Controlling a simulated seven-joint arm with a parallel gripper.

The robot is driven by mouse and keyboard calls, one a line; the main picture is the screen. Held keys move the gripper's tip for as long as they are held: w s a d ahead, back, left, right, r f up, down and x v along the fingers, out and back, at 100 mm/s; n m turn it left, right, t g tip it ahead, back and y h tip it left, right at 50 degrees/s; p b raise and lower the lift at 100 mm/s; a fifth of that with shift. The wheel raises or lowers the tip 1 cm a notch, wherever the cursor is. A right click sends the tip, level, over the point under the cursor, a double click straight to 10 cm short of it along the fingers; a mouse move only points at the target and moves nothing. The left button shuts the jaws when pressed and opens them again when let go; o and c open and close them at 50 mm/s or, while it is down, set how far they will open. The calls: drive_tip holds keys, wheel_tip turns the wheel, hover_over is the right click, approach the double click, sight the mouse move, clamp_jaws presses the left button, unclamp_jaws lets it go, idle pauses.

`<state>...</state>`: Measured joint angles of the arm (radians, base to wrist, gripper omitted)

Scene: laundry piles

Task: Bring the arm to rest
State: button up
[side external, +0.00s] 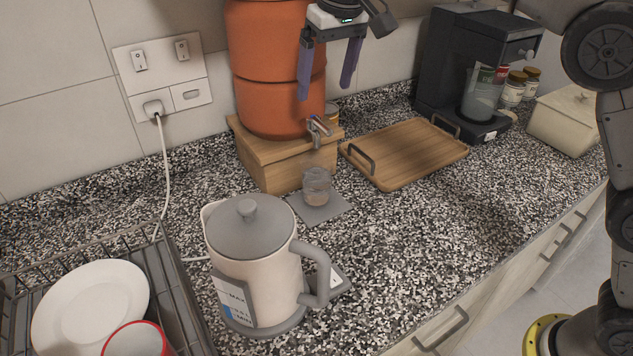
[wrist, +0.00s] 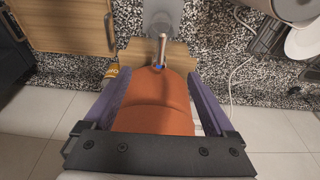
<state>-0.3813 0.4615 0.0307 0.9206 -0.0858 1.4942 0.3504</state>
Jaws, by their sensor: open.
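My gripper (side external: 328,88) is open and empty, with its purple fingers pointing down. In the side external view it hangs high, in front of the right part of the orange clay water dispenser (side external: 277,95). In the wrist view the gripper (wrist: 155,92) has a finger on each side of the orange dispenser (wrist: 155,108), which appears below and between them. I cannot tell from these views whether a finger touches the dispenser.
The dispenser stands on a wooden block (side external: 270,165). A small glass (side external: 316,187), a kettle (side external: 251,260), a dish rack (side external: 175,295) with a plate (side external: 90,308), a wooden tray (side external: 405,150) and a coffee machine (side external: 455,65) share the speckled counter. The counter's front right is clear.

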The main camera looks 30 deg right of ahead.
drive_tip(key=s+d+r+t, duration=0.1)
drive_tip(key=s+d+r, duration=0.1)
drive_tip(key=s+d, duration=1.2)
drive_tip(key=s+d+f+t, duration=0.1)
drive_tip(key=s+d+f, duration=0.1)
drive_tip(key=s+f, duration=0.4)
drive_tip(key=s+d+f, duration=0.2)
drive_tip(key=s+f, duration=0.4)
drive_tip(key=s, duration=0.7)
drive_tip(key=shift+s+f+t, duration=0.15)
drive_tip(key=shift+f+t, duration=0.05)
drive_tip(key=shift+t, duration=0.2)
